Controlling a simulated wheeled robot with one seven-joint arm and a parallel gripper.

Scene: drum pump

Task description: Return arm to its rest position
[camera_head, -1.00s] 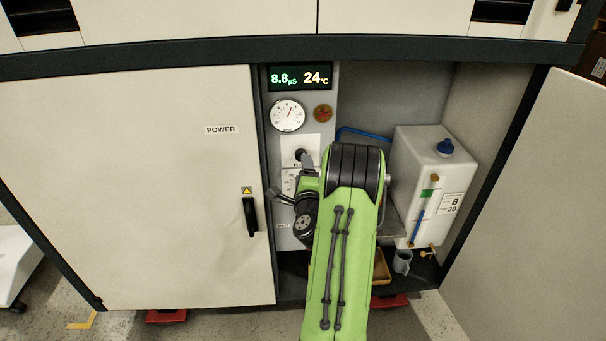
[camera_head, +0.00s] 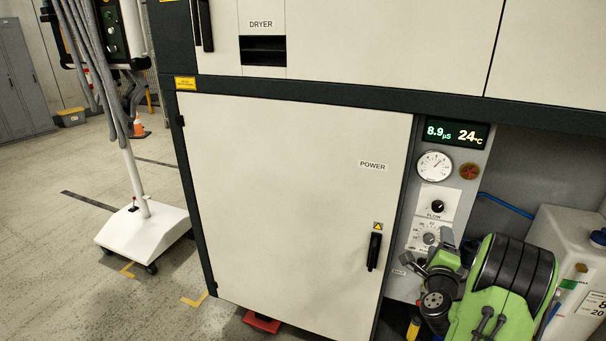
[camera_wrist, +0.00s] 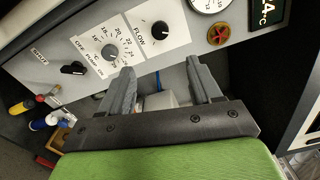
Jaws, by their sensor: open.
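My green arm shows at the lower right of the head view, in front of the open cabinet bay. My gripper (camera_wrist: 160,78) is open and empty in the wrist view, its two grey fingers standing apart. It faces the grey control panel (camera_wrist: 85,78). The black FLOW knob (camera_wrist: 160,28) is beyond the fingers, and the numbered dial knob (camera_wrist: 110,52) is left of it; neither is between the fingers. In the head view the FLOW knob (camera_head: 437,207) is clear of the gripper, while a finger shows near the dial's lower right.
The cabinet door marked POWER (camera_head: 290,200) is shut, left of the bay. A white tank (camera_head: 570,250) stands right of my arm. A wheeled white stand (camera_head: 145,230) is at left on open floor. Bottles (camera_wrist: 40,115) sit lower left in the wrist view.

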